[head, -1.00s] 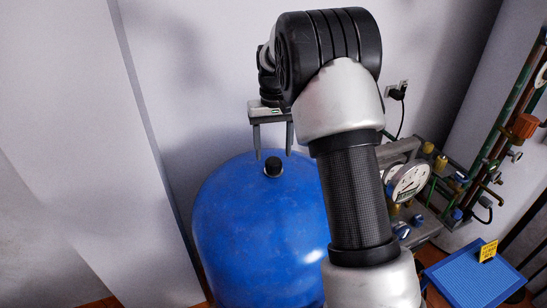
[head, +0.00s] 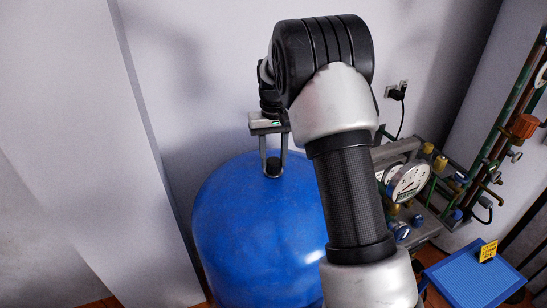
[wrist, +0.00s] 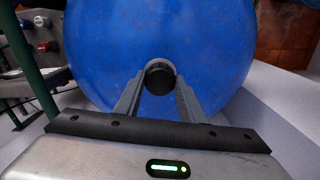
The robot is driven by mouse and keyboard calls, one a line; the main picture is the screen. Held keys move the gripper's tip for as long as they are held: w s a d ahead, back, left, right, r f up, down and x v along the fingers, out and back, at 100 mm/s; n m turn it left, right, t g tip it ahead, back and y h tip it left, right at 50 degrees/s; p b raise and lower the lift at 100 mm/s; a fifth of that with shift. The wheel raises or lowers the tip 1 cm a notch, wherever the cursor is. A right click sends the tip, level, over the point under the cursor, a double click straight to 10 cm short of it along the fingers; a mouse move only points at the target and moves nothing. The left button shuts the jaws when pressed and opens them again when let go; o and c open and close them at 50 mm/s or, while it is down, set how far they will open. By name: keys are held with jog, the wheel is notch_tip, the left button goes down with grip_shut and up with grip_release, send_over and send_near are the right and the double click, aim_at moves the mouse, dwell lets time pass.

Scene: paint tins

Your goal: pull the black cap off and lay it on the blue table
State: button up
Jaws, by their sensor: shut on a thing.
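The black cap (head: 273,165) sits on top of the rounded blue tank (head: 255,230). My gripper (head: 273,171) points down over it, with one finger on each side, shut on the cap. In the wrist view the cap (wrist: 160,73) shows between the two fingertips, against the tank's blue surface (wrist: 105,50). The cap looks still seated on the tank; its lower edge is partly hidden by the fingers. The blue table (head: 470,279) is low at the right, its top mostly bare.
A dial gauge (head: 408,182) and pipework with an orange fitting (head: 524,126) stand between tank and right wall. The wall is close behind the tank.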

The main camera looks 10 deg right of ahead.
aim_at(273, 161)
jog(key=shift+c, duration=0.8)
jog(key=shift+r+p, duration=1.5)
jog(key=shift+r, duration=0.5)
jog(key=shift+r, duration=0.1)
jog(key=shift+r+p, duration=1.45)
jog(key=shift+r, duration=0.45)
jog(key=s+f, duration=0.4)
jog(key=s, duration=0.4)
jog(key=s+f, duration=0.4)
jog(key=s, duration=0.3)
jog(key=r, duration=0.5)
jog(key=shift+s+r, duration=0.1)
jog(key=shift+s, duration=0.25)
